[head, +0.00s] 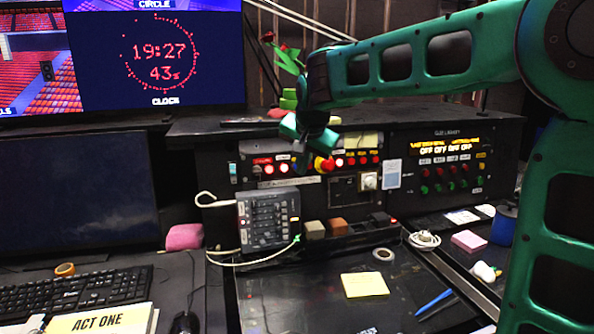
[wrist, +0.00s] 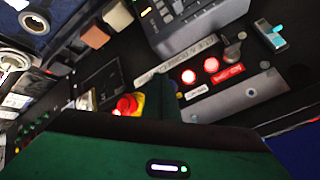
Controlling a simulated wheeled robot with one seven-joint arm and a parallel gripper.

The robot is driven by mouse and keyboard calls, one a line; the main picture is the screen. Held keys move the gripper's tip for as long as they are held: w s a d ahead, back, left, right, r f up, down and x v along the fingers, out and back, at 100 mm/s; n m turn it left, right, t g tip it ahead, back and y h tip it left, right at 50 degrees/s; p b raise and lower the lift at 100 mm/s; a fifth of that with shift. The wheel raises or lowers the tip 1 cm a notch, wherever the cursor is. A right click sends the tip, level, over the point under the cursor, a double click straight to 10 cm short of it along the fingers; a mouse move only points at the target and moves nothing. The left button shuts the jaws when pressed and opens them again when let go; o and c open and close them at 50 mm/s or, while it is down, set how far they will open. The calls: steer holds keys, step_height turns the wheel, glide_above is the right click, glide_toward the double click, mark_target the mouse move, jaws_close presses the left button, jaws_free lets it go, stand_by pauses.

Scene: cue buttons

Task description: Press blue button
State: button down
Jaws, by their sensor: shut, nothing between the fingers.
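My gripper (head: 302,164) is shut and empty, pointing down in front of the black control panel (head: 250,184). Right beside it in the head view is a red mushroom button on a yellow base (head: 325,164). This button also shows in the wrist view (wrist: 126,105), just left of my green fingers. Lit red buttons sit on both sides of my gripper, two of them clear in the wrist view (wrist: 189,77). I cannot tell whether the fingers touch the panel.
A grey keypad box (head: 268,220) with a white cable stands below the panel. A second panel (head: 440,165) with red and green buttons is at right. A blue cup (head: 503,224) stands at far right. A yellow note (head: 364,285) lies on the dark desk.

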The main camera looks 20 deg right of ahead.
steer(key=shift+s, duration=0.1)
steer(key=s, duration=0.4)
steer(key=shift+s+r, duration=0.35)
steer(key=shift+s, duration=0.05)
stand_by(0.6)
steer(key=s+d+f+g+h, duration=0.1)
steer(key=s+d+f+g, duration=0.1)
steer(key=s+d+f, duration=0.5)
steer(key=s+d+f+g, duration=0.2)
steer(key=s+d, duration=0.6)
steer(key=s, duration=0.3)
steer(key=s+d+f+n+g+y, duration=0.1)
steer(key=s+f, duration=0.3)
steer(key=s, duration=0.5)
steer(key=s+d+f+n+g+y, duration=0.1)
steer(key=s+f, duration=0.4)
steer(key=s, duration=0.5)
steer(key=shift+s+d+g, duration=0.25)
steer(key=shift+d+g, duration=0.05)
steer(key=shift+g, duration=0.3)
